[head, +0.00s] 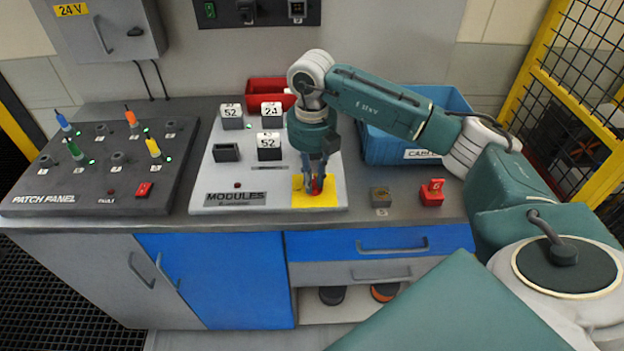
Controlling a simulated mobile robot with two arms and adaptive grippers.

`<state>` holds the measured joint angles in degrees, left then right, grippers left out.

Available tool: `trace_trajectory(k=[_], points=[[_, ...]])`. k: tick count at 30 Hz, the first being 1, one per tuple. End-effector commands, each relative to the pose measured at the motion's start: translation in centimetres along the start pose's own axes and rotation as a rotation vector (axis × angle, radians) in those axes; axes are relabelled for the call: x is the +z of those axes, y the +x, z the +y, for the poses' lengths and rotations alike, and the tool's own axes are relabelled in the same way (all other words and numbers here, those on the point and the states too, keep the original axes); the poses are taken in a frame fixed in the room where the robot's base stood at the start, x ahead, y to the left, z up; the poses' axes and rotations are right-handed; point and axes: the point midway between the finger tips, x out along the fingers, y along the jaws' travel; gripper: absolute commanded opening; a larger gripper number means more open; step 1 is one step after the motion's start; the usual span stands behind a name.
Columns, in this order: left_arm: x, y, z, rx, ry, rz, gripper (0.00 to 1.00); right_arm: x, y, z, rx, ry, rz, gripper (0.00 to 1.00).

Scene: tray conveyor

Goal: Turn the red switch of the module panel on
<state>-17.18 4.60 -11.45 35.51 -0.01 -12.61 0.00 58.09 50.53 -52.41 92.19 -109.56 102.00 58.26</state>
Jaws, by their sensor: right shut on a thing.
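The module panel (225,172) is a light grey sloped board marked MODULES, in the middle of the bench. Its red switch (316,187) sits on a yellow patch (329,200) at the panel's lower right. My right gripper (316,184) points down over the yellow patch and is shut on the red switch. The fingers partly hide the switch, so I cannot tell which way it is set. Modules marked 52 (269,146) and 24 (272,115) sit in the panel, with another 52 module (232,117) at its upper left. My left gripper is not in view.
The patch panel (100,185) with coloured plugs stands at the left. A blue bin (400,150) and a red bin (262,90) stand behind. A red block (432,193) and a grey block (380,196) lie right of the panel. A yellow fence (530,85) bounds the right.

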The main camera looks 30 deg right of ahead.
Motion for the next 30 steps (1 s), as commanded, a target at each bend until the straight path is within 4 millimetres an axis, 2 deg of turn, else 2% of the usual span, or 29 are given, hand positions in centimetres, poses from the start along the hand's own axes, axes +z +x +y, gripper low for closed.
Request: trace_trajectory(k=[9,24,25,27,28,30], points=[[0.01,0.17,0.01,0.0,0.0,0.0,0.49,0.26,-0.22,0.01,0.003,0.109,-0.006,0.0],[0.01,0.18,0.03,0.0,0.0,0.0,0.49,0.3,-0.25,0.01,0.003,0.129,-0.007,0.0],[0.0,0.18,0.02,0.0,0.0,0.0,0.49,0.3,-0.25,0.0,0.003,0.129,-0.007,0.2],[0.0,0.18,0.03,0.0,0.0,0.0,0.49,0.28,-0.23,0.0,0.003,0.128,-0.007,0.34],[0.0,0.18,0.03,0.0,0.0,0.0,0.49,0.27,-0.21,-0.01,0.002,0.128,-0.006,0.38],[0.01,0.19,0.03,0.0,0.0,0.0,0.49,0.22,-0.17,0.0,0.002,0.127,-0.005,0.38]])
